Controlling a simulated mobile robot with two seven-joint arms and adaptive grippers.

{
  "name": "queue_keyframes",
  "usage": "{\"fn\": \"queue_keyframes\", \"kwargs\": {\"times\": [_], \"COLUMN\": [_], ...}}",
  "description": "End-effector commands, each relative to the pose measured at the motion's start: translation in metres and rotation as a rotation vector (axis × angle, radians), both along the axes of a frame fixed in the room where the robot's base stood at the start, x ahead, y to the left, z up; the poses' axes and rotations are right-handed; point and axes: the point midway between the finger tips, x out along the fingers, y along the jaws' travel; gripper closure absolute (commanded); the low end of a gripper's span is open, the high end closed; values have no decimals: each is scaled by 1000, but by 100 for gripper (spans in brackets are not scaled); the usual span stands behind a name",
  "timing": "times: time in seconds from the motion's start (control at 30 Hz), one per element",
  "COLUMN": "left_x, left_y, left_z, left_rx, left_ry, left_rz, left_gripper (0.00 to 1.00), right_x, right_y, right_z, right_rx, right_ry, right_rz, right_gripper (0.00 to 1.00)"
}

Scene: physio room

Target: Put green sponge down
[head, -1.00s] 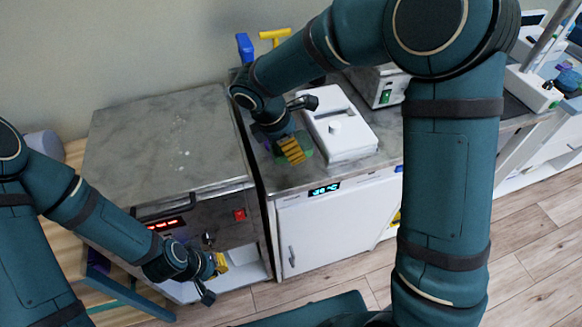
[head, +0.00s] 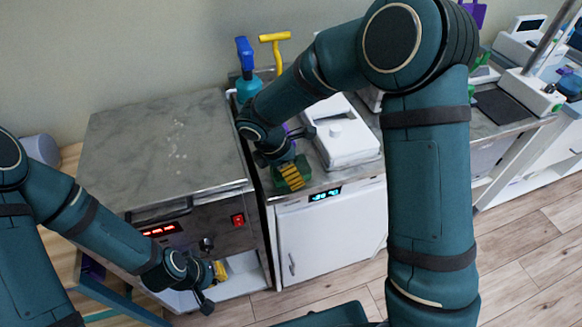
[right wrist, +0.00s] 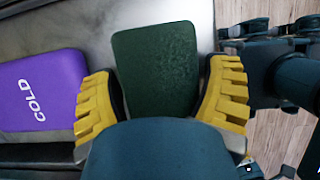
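The green sponge (right wrist: 155,65) is a dark green block between the yellow-padded fingers of my right gripper (right wrist: 162,88). In the right wrist view the fingers lie along both its sides, and its lower end is hidden behind the gripper body. In the head view the sponge (head: 281,182) is at the front of the counter (head: 267,184), partly behind my right gripper (head: 290,177). Whether its underside touches the counter is unclear. My left gripper (head: 213,284) is low in front of the machine with the red display; its finger opening cannot be made out.
A purple pack marked COLD (right wrist: 40,90) lies left of the sponge. A white device (head: 345,142) stands right of my right gripper. A blue-topped bottle (head: 246,75) and a yellow T-shaped handle (head: 276,47) are behind. The grey machine top (head: 165,140) at left is clear.

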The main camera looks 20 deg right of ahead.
Motion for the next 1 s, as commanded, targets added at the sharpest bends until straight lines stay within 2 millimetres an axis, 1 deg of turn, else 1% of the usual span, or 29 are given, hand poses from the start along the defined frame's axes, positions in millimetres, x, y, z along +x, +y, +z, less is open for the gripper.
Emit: {"fn": "queue_keyframes", "kwargs": {"times": [0.3,0.43,0.57,0.8,0.9,1.0], "left_x": [0,0,-1,-4,-5,-5], "left_y": [0,0,0,-1,-1,-1], "left_z": [1,4,10,23,26,29], "left_rx": [0,0,-1,-1,-3,-3], "left_ry": [0,1,4,10,12,13], "left_rz": [0,0,0,-2,-2,-3], "left_gripper": [100,100,100,100,100,100], "right_x": [0,0,1,0,-1,0], "right_y": [0,2,9,28,35,39], "right_z": [1,9,28,75,91,103], "right_rx": [0,1,1,1,1,0], "right_ry": [0,-2,-3,-4,-2,-2], "right_rz": [0,0,0,0,0,1], "right_gripper": [15,15,15,15,15,15]}}
